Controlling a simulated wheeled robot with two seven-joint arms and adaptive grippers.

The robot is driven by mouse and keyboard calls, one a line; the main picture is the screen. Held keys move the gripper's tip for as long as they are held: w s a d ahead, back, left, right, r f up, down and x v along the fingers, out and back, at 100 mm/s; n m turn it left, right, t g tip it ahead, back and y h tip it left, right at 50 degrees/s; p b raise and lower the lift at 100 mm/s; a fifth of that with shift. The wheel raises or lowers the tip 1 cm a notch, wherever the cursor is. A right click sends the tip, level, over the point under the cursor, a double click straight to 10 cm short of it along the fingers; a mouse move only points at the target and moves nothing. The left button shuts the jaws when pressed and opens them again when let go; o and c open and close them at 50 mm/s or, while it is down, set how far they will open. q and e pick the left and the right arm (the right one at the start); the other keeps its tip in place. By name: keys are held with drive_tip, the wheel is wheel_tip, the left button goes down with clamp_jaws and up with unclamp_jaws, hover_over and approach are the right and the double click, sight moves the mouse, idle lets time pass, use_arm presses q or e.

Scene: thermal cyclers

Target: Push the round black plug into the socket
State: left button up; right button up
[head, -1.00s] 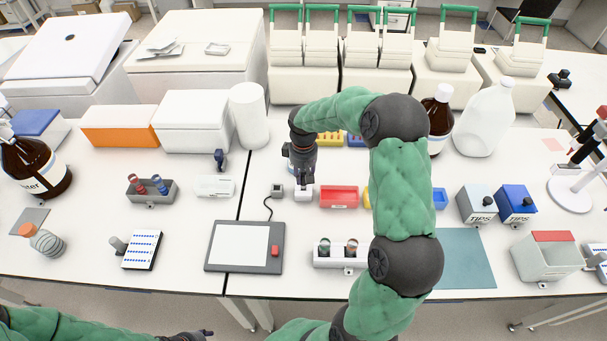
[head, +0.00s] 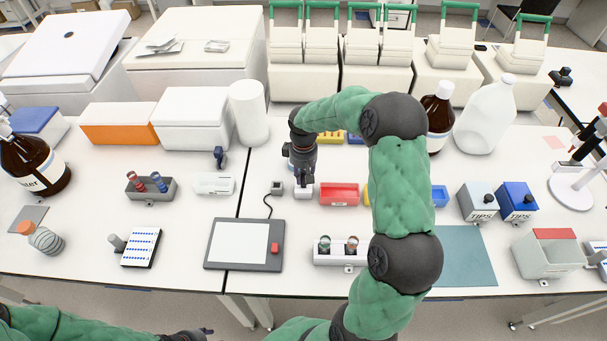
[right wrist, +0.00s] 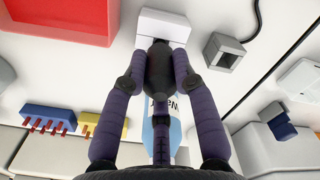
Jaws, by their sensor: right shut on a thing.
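My right gripper (head: 303,183) points down over a small white block (head: 304,193) on the bench. In the right wrist view, its fingers (right wrist: 160,70) are shut on the round black plug (right wrist: 159,62). The plug's end meets or overlaps the near edge of the white block (right wrist: 166,24); the contact and any hole there are hidden. Beside it stands a small grey block (right wrist: 222,51) with a dark square recess; it also shows in the head view (head: 277,188). I cannot tell which block is the socket. My left gripper (head: 192,335) is partly cut off at the bottom edge.
A black cable (head: 267,207) runs from beside the grey block to a dark pad (head: 216,258) with a red button. A red tray (head: 339,195) stands close on the right. A white tube rack (head: 326,258) stands nearer the front. Bench between them is clear.

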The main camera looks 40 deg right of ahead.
drive_tip(key=shift+f+b, duration=0.65)
drive_tip(key=shift+f, duration=0.35)
drive_tip(key=o, duration=0.8)
drive_tip(key=shift+o, duration=0.2)
wheel_tip(320, 180, up, 12)
drive_tip(key=shift+r, duration=0.1)
idle(0.5)
